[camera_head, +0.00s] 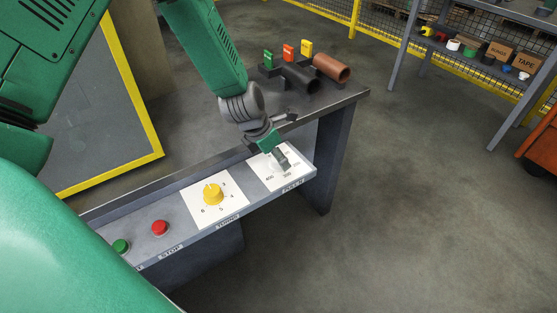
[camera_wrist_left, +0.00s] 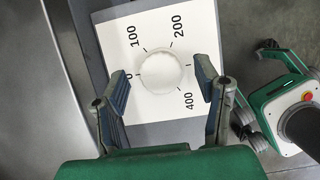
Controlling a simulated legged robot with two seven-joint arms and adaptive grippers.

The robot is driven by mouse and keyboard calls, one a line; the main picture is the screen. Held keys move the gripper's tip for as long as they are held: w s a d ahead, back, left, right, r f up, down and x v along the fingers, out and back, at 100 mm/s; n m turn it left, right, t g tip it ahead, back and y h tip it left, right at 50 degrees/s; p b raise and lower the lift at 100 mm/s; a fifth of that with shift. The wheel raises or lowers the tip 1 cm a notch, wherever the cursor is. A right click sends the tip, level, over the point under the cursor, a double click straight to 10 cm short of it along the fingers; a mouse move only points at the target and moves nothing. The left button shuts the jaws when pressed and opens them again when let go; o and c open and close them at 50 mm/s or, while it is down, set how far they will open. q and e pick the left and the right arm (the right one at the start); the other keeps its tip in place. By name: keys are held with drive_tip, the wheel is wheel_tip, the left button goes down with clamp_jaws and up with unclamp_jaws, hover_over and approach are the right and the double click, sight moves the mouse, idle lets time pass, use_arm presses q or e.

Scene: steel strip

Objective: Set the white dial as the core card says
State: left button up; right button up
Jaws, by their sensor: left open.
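The white dial (camera_wrist_left: 166,73) is a round knob on a white square plate (camera_wrist_left: 97,17) printed with 100, 200 and 400. Ticks ring it; I cannot make out a pointer mark on it. In the head view its plate (camera_head: 259,177) is at the right end of the panel, and my gripper hides the dial. My left gripper (camera_wrist_left: 162,84) is open, one finger on each side of the dial in the wrist view; I cannot tell whether they touch it. It also shows over the plate in the head view (camera_head: 280,158). I cannot identify the core card. My right gripper is not in view.
A yellow dial (camera_head: 213,194) on its own plate, a red button (camera_head: 159,228) and a green button (camera_head: 121,246) line the panel.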

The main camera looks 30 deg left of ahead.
use_arm(q)
drive_tip(key=shift+w+d+f, duration=0.1)
drive_tip(key=shift+w+f, duration=0.2)
drive_tip(key=shift+f, duration=0.35)
drive_tip(key=c, duration=1.1)
drive_tip(key=shift+c, duration=0.2)
drive_tip(key=shift+r+m, duration=0.1)
drive_tip(key=shift+m, duration=0.2)
